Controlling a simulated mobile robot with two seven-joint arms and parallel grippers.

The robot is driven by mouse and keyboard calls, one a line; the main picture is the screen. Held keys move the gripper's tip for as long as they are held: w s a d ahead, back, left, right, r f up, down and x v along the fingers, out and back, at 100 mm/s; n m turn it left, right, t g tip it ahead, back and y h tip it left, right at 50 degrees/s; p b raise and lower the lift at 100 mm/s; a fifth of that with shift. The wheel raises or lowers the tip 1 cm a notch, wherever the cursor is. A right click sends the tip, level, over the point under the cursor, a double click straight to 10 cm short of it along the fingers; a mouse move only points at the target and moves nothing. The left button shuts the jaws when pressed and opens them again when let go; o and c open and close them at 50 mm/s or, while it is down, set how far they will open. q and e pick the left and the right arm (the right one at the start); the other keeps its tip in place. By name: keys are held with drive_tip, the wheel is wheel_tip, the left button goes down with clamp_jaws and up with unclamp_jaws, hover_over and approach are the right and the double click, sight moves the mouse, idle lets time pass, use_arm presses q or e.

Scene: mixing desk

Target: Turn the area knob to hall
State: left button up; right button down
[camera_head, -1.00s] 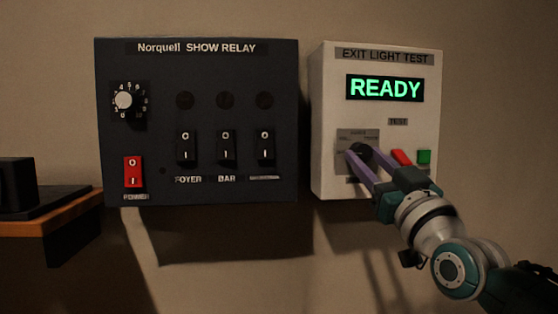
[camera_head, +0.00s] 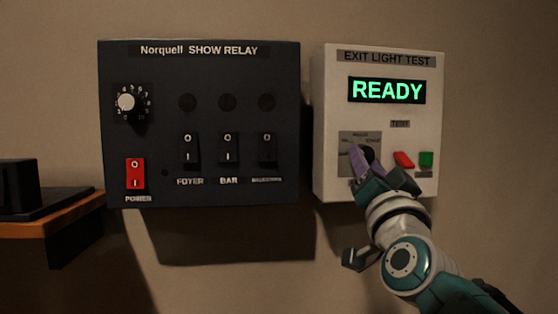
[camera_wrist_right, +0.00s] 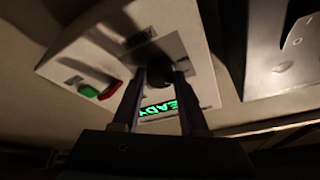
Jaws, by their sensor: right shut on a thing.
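The area knob (camera_head: 369,153) is a dark round knob on a grey plate (camera_head: 347,146) at the lower left of the white exit light test box (camera_head: 330,90). My right gripper (camera_head: 362,157) is shut on the knob, coming from below. In the right wrist view the dark knob (camera_wrist_right: 158,72) sits between the two finger ends. The fingers hide part of the plate, and its small labels are too blurred to read, so I cannot tell which position the knob points to. My left gripper is not in view.
The box has a green READY display (camera_head: 387,91), a red button (camera_head: 403,160) and a green button (camera_head: 426,159) close right of my gripper. The dark show relay panel (camera_head: 200,115) with switches hangs to the left. A wooden shelf (camera_head: 50,222) is at far left.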

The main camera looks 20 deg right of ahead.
drive_tip(key=shift+r+m, duration=0.1)
drive_tip(key=shift+m, duration=0.2)
drive_tip(key=shift+c, duration=2.2)
unclamp_jaws()
drive_tip(key=shift+s, duration=0.1)
drive_tip(key=p+v, duration=0.2)
drive_tip(key=v, duration=0.8)
